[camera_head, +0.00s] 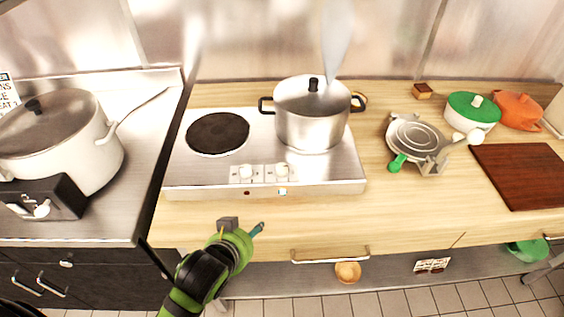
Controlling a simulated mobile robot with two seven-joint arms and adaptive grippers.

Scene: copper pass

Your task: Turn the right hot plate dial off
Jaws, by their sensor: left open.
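The hot plate (205,180) is a silver two-burner unit on the wooden counter. Its right dial (282,171) and left dial (246,172) are white knobs on the front part of its top. An indicator (282,191) below the right dial looks lit yellowish; a darker one (247,193) sits below the left dial. A steel pot (311,125) with a lid stands on the right burner, with vapour rising above it. The left burner (218,132) is bare. My left gripper (243,226) is open and empty, in front of the counter edge, below and left of the dials. My right gripper is out of view.
A large white pot cooker (85,150) stands on the steel counter at left. A waffle-iron-like appliance (416,138), green pot (472,110), orange pot (518,110) and brown board (525,172) are at right. A drawer handle (330,257) juts from the counter front.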

